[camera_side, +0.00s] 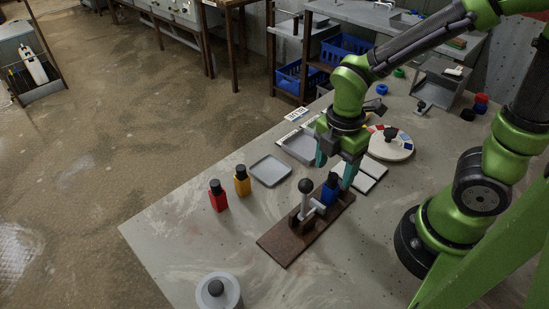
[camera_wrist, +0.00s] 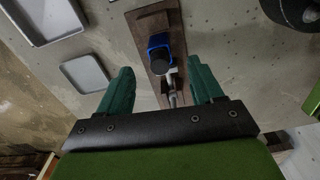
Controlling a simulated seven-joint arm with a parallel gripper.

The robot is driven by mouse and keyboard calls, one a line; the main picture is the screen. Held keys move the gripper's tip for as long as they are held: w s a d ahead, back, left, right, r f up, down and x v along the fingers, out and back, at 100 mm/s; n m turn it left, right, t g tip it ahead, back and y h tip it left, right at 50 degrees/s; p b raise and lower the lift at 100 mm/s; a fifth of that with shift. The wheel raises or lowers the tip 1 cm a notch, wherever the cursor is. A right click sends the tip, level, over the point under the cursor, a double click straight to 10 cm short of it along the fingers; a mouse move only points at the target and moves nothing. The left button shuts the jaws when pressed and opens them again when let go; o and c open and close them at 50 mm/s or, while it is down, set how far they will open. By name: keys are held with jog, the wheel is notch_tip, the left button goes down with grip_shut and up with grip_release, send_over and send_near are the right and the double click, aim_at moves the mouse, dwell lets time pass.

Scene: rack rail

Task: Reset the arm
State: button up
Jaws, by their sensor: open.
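My gripper (camera_side: 334,175) is open, its two teal fingers pointing down over the dark wooden rack rail (camera_side: 280,245). A blue block with a black top (camera_side: 330,191) sits upright on the rail, close to the fingers. In the wrist view the blue block (camera_wrist: 159,46) lies beyond and between the two apart fingers (camera_wrist: 160,88), and nothing is seen held. A grey lever with a black ball knob (camera_side: 305,188) stands on the rail in front of the blue block. Whether the fingers touch the block cannot be told.
A red bottle (camera_side: 218,198) and a yellow bottle (camera_side: 242,182) stand left of the rail. Grey trays (camera_side: 270,171) lie behind them. A round white dial (camera_side: 391,144) is at the right. A grey round container (camera_side: 217,291) stands at the front. The table's left front is clear.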

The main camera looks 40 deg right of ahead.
jog(key=shift+s+a+m, duration=0.1)
jog(key=shift+m, duration=0.9)
notch_tip(320, 180, up, 15)
jog(key=d+m+t+y, duration=0.2)
jog(key=m+t, duration=0.5)
jog(key=m, duration=1.2)
jog(key=shift+d, duration=0.4)
jog(key=shift+s+r, duration=0.1)
